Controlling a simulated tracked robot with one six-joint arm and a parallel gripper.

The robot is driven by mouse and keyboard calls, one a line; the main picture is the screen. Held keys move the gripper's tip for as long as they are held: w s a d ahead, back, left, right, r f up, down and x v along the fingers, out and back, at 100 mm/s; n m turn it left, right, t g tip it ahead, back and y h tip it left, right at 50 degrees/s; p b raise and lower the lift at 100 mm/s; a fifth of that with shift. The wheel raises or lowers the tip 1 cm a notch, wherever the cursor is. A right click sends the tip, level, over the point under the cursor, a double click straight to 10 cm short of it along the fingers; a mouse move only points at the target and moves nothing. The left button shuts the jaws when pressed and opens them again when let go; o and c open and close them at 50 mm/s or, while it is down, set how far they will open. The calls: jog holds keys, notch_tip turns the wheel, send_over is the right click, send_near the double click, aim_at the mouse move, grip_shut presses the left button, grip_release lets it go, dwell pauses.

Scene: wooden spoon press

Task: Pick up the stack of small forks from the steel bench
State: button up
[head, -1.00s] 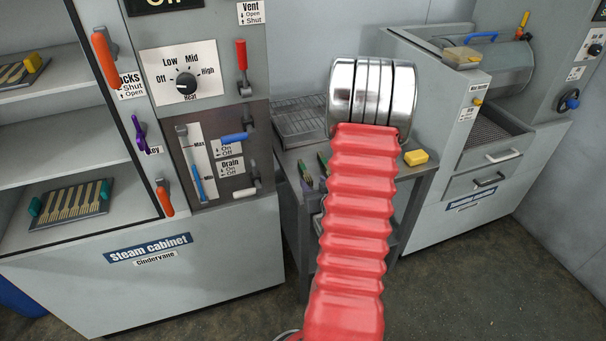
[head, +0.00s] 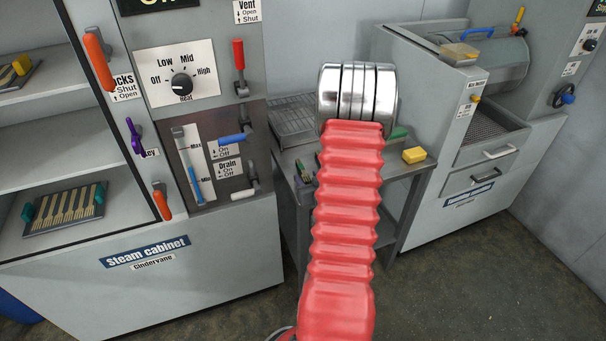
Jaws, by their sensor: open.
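The steel bench (head: 393,160) stands against the back wall between the steam cabinet and the machine on the right. My red ribbed arm with its silver banded end covers the middle of the bench top. No stack of small forks shows on the bench; that part of the top is hidden behind my arm. A small green piece (head: 397,133) shows on the bench just right of the silver bands; I cannot tell what it belongs to. My gripper is hidden behind the arm.
A yellow block (head: 414,155) lies at the bench's right. Small dark and coloured items (head: 304,172) lie at its left edge, near a wire rack (head: 290,118). The steam cabinet (head: 200,280) holds a tray of wooden forks (head: 68,208). The floor at front right is clear.

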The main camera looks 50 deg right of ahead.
jog(key=shift+c, duration=0.4)
grip_shut()
jog(key=shift+r, duration=0.1)
notch_tip(320, 180, up, 10)
dwell(0.9)
dwell(0.5)
